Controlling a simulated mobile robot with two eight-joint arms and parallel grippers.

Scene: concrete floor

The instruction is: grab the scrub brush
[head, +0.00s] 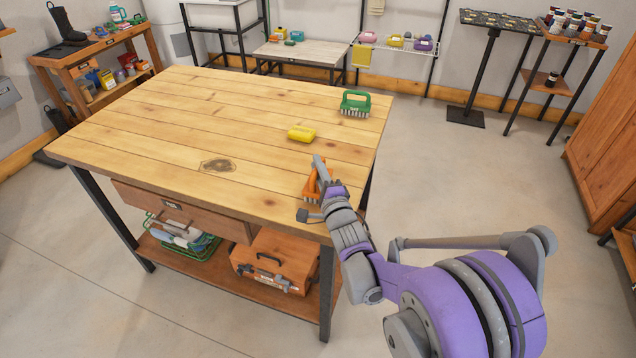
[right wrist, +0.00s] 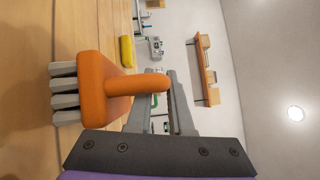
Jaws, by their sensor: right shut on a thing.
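An orange scrub brush (head: 311,183) with grey bristles is at the near right part of the wooden table (head: 150,130). It fills the left of the right wrist view (right wrist: 100,85), its bristles facing the tabletop. My right gripper (head: 317,189) is shut on the brush's handle; its fingers (right wrist: 172,103) show beside the handle in the right wrist view. I cannot tell whether the bristles touch the table. A green brush (head: 355,99) with pale bristles stands near the table's far right corner. My left gripper is not in view.
A yellow block, perhaps a sponge (head: 301,134), lies between the two brushes. The left and middle of the tabletop are clear. Below are a drawer (head: 180,208), a green basket (head: 190,250) and an orange-brown case (head: 275,262). Shelves and stands line the walls.

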